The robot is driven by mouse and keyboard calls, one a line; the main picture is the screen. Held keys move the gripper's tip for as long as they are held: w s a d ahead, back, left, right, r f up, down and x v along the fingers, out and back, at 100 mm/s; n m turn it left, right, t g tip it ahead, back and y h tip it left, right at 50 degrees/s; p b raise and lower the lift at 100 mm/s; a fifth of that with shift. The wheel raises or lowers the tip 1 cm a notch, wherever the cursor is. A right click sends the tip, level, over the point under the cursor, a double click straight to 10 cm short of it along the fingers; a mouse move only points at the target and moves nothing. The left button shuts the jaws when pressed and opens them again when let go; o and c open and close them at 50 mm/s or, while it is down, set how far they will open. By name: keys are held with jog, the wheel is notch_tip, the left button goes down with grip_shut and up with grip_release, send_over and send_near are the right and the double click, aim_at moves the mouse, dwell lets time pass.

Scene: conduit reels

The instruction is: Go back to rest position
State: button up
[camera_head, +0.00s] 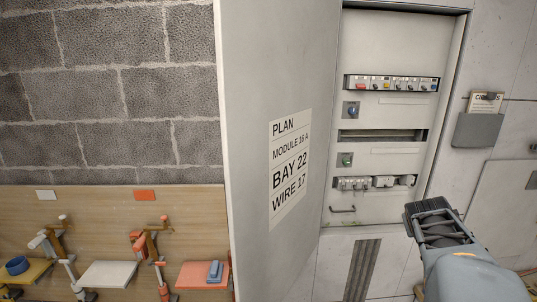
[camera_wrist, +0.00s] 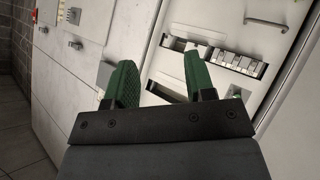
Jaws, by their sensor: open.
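My gripper (camera_wrist: 158,88) shows in the wrist view with its two green fingers apart and nothing between them. In the head view my arm comes in from the lower right, its dark end in front of the right edge of an open cabinet (camera_head: 392,27). The fingertips cannot be made out there. The cabinet holds a top row of modules (camera_head: 391,83), a dark empty slot (camera_head: 382,136) and a lower row of pale modules (camera_head: 373,183). These lower modules also show beyond the fingers in the wrist view (camera_wrist: 238,62).
The cabinet door (camera_head: 265,60) stands open on the left with a plan label (camera_head: 290,168). A wooden board (camera_head: 190,210) with clamps and small shelves is at lower left; a blue roll (camera_head: 17,265) and a blue-grey block (camera_head: 215,271) lie on shelves. A grey holder (camera_head: 478,131) is on the right wall.

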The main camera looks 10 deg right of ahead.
jog(key=s+a+f+n+y, duration=0.1)
jog(key=s+a+f+y, duration=0.1)
jog(key=a, duration=0.8)
jog(key=s+a+f+n+g+y, duration=0.1)
jog(key=s+a+f+y, duration=0.2)
jog(key=a, duration=0.7)
jog(key=s+a+f+n+g+y, duration=0.1)
jog(key=s+a+f+n+y, duration=0.1)
jog(key=a+f, duration=0.4)
jog(key=a+y, duration=0.1)
jog(key=a, duration=0.4)
jog(key=shift+s+y, duration=0.35)
jog(key=shift+y, duration=0.05)
